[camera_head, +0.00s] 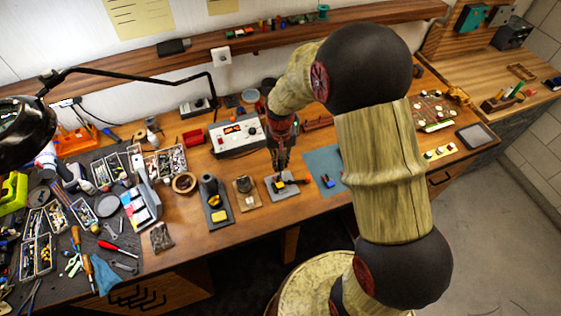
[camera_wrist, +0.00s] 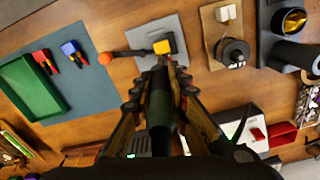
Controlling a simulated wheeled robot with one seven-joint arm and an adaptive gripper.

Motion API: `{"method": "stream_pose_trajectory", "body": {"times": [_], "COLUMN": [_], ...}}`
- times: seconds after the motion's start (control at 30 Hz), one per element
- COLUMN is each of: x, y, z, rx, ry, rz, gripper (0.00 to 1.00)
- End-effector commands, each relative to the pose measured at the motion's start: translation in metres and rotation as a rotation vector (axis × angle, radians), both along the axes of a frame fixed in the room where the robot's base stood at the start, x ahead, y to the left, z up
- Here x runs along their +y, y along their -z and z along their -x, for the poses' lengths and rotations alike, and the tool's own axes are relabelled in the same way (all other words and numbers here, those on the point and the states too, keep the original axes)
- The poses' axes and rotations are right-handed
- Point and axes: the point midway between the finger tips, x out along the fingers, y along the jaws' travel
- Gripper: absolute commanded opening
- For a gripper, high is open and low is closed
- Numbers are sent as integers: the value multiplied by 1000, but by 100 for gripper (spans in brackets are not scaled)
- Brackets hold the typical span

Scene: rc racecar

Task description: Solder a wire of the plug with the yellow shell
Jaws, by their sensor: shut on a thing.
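The plug with the yellow shell (camera_wrist: 161,47) lies on a grey plate (camera_wrist: 183,37); its yellow end and a dark part beside it show in the wrist view. In the head view it is a small yellow and black thing (camera_head: 281,185) on the same plate. My gripper (camera_head: 281,160) points down just above the plate's back edge. In the wrist view my gripper (camera_wrist: 160,88) is shut on a dark greenish rod (camera_wrist: 160,110), which looks like the soldering iron's handle. The iron's tip and any contact with the plug are hidden.
A spool (camera_wrist: 233,52) sits on a wooden board. An iron stand (camera_head: 208,190) and the soldering station (camera_head: 237,135) are nearby. Tools crowd the bench's left.

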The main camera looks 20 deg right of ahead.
Motion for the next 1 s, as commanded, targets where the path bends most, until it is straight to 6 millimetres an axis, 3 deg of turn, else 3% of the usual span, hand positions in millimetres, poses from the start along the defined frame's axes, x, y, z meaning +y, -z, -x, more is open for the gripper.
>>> {"method": "stream_pose_trajectory", "body": {"times": [0.4, 1.0], "x": [0, 0], "y": [-2, -45], "z": [0, 0], "rx": [1, 0], "ry": [0, 0], "rz": [0, 0], "gripper": [0, 0]}}
